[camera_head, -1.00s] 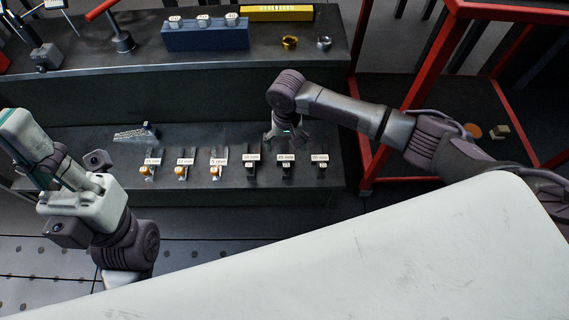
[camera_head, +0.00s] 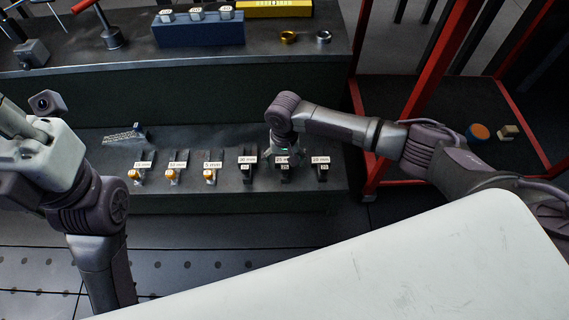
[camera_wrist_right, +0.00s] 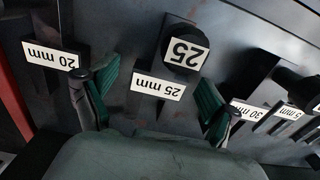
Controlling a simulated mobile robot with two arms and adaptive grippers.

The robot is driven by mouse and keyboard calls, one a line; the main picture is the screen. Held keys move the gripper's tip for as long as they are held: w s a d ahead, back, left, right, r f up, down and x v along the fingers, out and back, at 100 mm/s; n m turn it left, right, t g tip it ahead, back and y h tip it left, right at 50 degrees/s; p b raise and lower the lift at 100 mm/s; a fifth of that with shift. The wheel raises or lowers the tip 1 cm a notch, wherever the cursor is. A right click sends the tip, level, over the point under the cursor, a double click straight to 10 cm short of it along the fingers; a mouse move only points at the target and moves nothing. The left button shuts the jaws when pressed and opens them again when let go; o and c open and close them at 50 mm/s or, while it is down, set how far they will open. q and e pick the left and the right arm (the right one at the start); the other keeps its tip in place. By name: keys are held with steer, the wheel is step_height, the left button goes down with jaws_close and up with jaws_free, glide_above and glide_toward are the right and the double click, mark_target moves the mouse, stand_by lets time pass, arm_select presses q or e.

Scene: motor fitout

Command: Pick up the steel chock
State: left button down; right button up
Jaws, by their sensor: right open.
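A row of small pieces with size labels stands on the lower dark shelf. The dark piece marked 25 (camera_wrist_right: 185,50), behind its 25 mm tag (camera_wrist_right: 158,86), also shows in the head view (camera_head: 285,167). No piece is named a steel chock, so I cannot confirm which one it is. My right gripper (camera_head: 284,158) is over the 25 mm place. In the wrist view its green-padded fingers (camera_wrist_right: 152,95) are open, one on each side of the 25 mm tag, with nothing held. My left gripper (camera_head: 22,120) is at the left edge, its fingertips not clear.
The 20 mm piece (camera_head: 320,170) and 30 mm piece (camera_head: 247,172) stand close on either side. Orange-topped pieces (camera_head: 173,175) are further left. A blue block (camera_head: 200,32) and two rings (camera_head: 288,37) sit on the upper shelf. A red-framed rack (camera_head: 365,120) stands at the right.

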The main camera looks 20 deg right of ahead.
jaws_close()
stand_by(0.3)
steer(key=shift+r, duration=0.15)
